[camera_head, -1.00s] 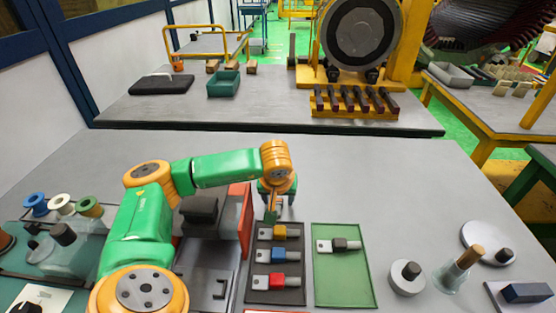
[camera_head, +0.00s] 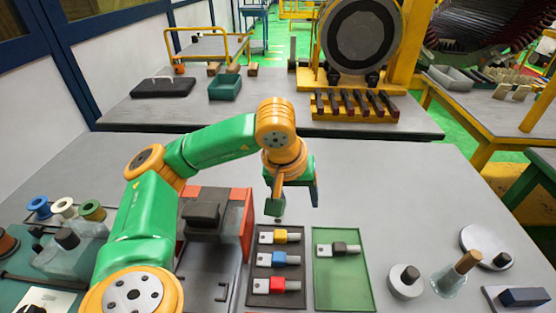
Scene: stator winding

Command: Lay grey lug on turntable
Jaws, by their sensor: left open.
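A lug with a dark grey sleeve and pale metal ends (camera_head: 338,249) lies on the green rectangular tray (camera_head: 343,290). My left gripper (camera_head: 295,203) is open and appears empty, above the table just behind the dark lug tray and to the upper left of the grey-sleeved lug. It is apart from that lug. A flat pale disc (camera_head: 474,238) at the right has a dark knob and may be the turntable; I cannot tell for sure. My right gripper is out of view.
The dark tray (camera_head: 257,262) holds yellow (camera_head: 281,237), blue (camera_head: 279,258) and red (camera_head: 277,284) lugs. A round weight (camera_head: 397,288), a glass bottle with a brush (camera_head: 447,283) and a dark block (camera_head: 525,297) stand at right. Spools (camera_head: 92,210) are at left. The table's back middle is clear.

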